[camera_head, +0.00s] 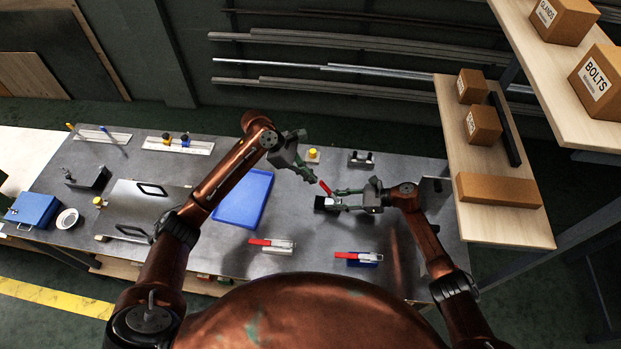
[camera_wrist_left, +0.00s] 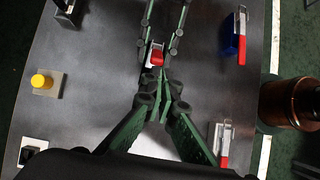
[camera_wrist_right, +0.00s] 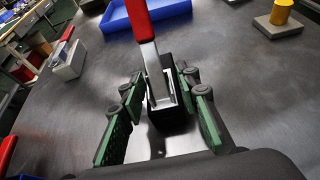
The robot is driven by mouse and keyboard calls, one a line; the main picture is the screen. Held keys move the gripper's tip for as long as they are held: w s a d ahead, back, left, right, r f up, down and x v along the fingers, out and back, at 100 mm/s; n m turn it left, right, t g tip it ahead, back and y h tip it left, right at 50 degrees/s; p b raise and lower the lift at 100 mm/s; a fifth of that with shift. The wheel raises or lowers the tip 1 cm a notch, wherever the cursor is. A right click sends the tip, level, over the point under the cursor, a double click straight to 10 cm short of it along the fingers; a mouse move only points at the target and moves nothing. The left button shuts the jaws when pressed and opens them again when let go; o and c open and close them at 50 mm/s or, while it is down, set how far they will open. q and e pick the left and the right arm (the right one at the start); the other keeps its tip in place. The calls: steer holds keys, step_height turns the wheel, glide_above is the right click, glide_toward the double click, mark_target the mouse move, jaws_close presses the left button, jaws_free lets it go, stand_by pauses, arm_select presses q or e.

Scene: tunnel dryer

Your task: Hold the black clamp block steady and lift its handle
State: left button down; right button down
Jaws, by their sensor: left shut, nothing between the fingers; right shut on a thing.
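The black clamp block (camera_head: 322,206) stands on the grey bench, with a metal clamp on top. Its red handle (camera_head: 325,187) slants up and away from the block; the right wrist view shows it rising from the metal lever (camera_wrist_right: 152,60). My right gripper (camera_head: 338,200) is shut on the black block (camera_wrist_right: 180,112), one finger on each side. My left gripper (camera_head: 315,180) is shut and empty, its tips close to the red handle end. In the left wrist view the handle's red end (camera_wrist_left: 157,57) lies just beyond the fingertips (camera_wrist_left: 157,85); I cannot tell whether they touch.
Two more red-handled clamps, a white one (camera_head: 277,246) and a blue one (camera_head: 358,259), stand nearer the front. A blue tray (camera_head: 243,200) lies to the left. A yellow-knobbed block (camera_head: 313,156) and a black fixture (camera_head: 361,159) stand behind. A shelf with boxes (camera_head: 483,123) is right.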

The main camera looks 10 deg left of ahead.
arm_select(q)
step_height(320, 180, up, 9)
steer(key=a, duration=0.1)
steer(key=shift+a, duration=0.4)
steer(key=w+a+f+h, duration=0.1)
steer(key=a+f+h, duration=0.1)
steer(key=a+f, duration=0.6)
steer(key=d+f, duration=0.5)
steer(key=d, duration=0.5)
steer(key=shift+d, duration=0.35)
steer(key=shift+s+r, duration=0.1)
